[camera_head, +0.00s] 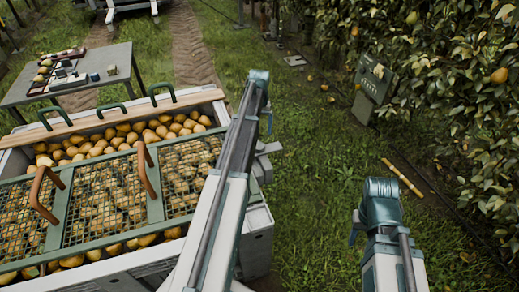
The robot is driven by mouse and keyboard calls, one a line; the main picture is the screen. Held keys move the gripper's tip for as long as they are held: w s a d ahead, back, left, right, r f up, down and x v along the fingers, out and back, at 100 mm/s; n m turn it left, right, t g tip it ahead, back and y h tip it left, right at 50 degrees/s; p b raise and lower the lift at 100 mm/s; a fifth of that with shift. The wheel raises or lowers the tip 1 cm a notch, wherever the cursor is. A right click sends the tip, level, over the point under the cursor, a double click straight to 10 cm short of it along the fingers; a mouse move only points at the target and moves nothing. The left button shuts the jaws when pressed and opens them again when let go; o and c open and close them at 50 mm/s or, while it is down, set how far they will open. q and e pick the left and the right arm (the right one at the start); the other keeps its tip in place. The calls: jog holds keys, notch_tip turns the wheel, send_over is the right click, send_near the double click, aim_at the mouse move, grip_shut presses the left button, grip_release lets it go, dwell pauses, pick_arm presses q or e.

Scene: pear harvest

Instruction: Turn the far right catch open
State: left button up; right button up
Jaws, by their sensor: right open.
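A large pale crate (260,222) full of pears stands at the left. A green-framed mesh lid (153,208) with brown handles lies over its near part. I cannot make out the far right catch; my left arm covers part of the crate's right side. My left arm slants up from the bottom in front of that side, its end (258,78) past the crate's far right corner; its jaws cannot be read. My right gripper (378,192) is open over the grass, well right of the crate and apart from it.
A wooden plank (105,122) with green handles lies across the crate's far part. A grey table (120,62) with small items stands behind. Pear trees (450,110) and a green-grey box (374,82) line the right. A yellow stick (402,177) lies on open grass.

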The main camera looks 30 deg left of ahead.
aim_at(259, 145)
pick_arm(q)
notch_tip(259, 145, down, 10)
jog(key=b, duration=0.8)
jog(key=shift+b, duration=0.4)
jog(key=shift+r, duration=0.1)
grip_shut()
